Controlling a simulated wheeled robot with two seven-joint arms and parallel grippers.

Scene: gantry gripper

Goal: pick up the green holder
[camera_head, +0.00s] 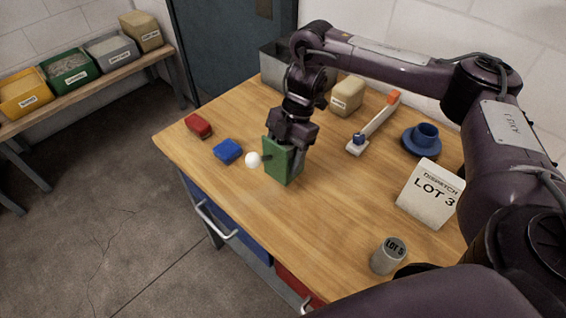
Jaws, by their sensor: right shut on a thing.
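The green holder (279,163) is an upright green block on the wooden table, left of the table's middle. My right gripper (286,147) comes down from above and is shut on its upper part. The gripper covers part of the holder's top and right side. I cannot tell whether the holder's bottom touches the table. A white ball (253,160) is just left of the holder, at a short dark stub on its side. My left gripper is not in view.
A blue block (228,151) and a red block (199,126) lie left of the holder. A tan block (347,95), a white bar with an orange end (373,124), a blue cup (425,135), a LOT 3 sign (431,194) and a grey LOT 5 cylinder (388,256) stand around. The front middle of the table is clear.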

